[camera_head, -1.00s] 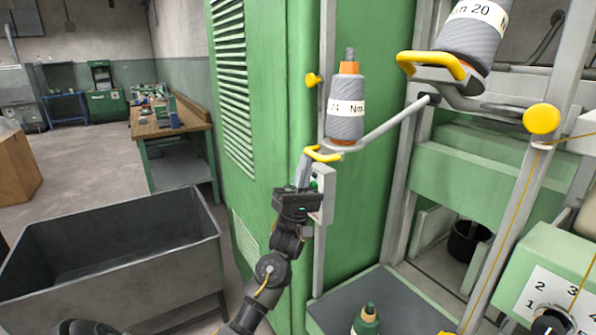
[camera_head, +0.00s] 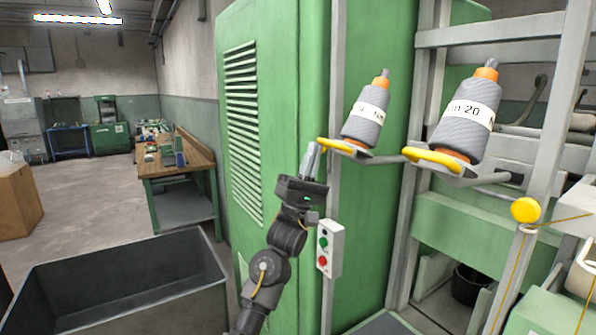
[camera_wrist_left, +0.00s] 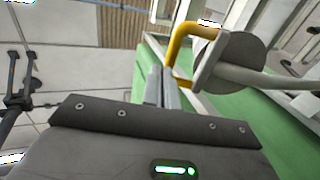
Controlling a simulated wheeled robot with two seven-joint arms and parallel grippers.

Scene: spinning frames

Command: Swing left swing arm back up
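The left swing arm (camera_head: 383,159) carries a grey yarn bobbin (camera_head: 364,125) and has a yellow handle (camera_head: 343,147) at its left end. It stands about level with the neighbouring swing arm in the head view, its bobbin tilted to the right. My left gripper (camera_head: 311,158) is at the left end of this handle. In the left wrist view its fingers (camera_wrist_left: 162,86) are close together beside the bent yellow handle (camera_wrist_left: 176,58), seemingly touching it. The handle does not clearly lie between them. My right gripper is out of view.
The neighbouring swing arm holds another bobbin (camera_head: 466,122) on the right, with its own yellow handle (camera_head: 440,160). A green cabinet (camera_head: 287,70) stands behind my left gripper. A button box (camera_head: 329,248) is below it. A metal bin (camera_head: 130,285) is at lower left.

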